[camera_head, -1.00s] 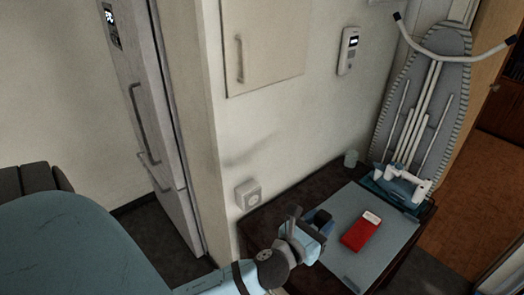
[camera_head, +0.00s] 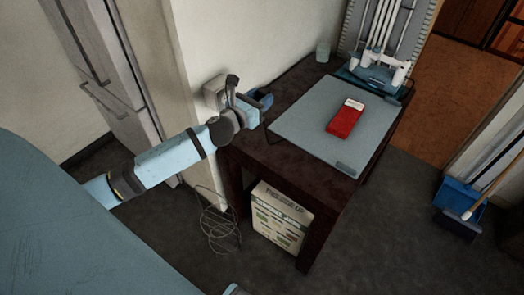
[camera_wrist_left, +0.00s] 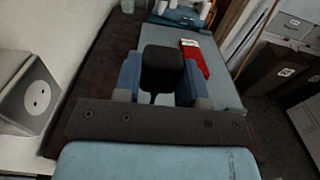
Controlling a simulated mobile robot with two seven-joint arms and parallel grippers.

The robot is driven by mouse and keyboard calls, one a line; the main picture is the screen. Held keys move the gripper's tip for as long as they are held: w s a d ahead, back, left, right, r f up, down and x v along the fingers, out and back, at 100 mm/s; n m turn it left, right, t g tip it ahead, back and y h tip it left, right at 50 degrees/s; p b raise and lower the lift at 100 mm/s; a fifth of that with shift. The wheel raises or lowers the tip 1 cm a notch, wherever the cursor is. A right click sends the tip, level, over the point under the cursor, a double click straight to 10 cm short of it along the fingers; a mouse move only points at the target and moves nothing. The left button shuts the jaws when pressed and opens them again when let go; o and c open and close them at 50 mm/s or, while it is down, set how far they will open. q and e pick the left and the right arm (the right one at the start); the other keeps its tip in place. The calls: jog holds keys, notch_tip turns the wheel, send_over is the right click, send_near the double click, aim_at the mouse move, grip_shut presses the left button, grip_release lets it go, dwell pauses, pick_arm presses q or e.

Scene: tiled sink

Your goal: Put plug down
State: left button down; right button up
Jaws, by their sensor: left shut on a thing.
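My left gripper (camera_head: 258,99) is shut on a black plug (camera_wrist_left: 163,70), which sits between its two blue fingers in the left wrist view. The gripper is over the near-left corner of the dark table (camera_head: 262,152), beside the wall. The plug's prongs are not visible. A short piece of cord shows under the plug in the wrist view. The wall socket (camera_head: 215,92) is just left of the gripper and apart from the plug; it also shows in the left wrist view (camera_wrist_left: 38,97). My right gripper is not in view.
A grey mat (camera_head: 302,118) covers much of the table, with a red object (camera_head: 345,121) on it. A loose cable (camera_head: 218,222) and a box (camera_head: 278,222) are below.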

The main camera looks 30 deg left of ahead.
pick_arm(q)
jog(key=b, duration=0.4)
send_over(261, 150)
notch_tip(261, 150, down, 14)
jog(key=shift+f, duration=0.7)
notch_tip(261, 150, down, 3)
jog(key=shift+f+b, duration=0.15)
jog(key=shift+b, duration=0.45)
jog(key=shift+f, duration=0.2)
jog(key=shift+r, duration=0.1)
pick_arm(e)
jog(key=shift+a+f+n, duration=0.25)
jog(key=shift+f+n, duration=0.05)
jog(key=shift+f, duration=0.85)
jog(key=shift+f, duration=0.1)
pick_arm(q)
jog(key=shift+f+b, duration=0.35)
jog(key=shift+f, duration=0.25)
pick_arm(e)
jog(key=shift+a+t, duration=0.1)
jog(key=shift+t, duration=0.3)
pick_arm(q)
jog(key=shift+s, duration=0.1)
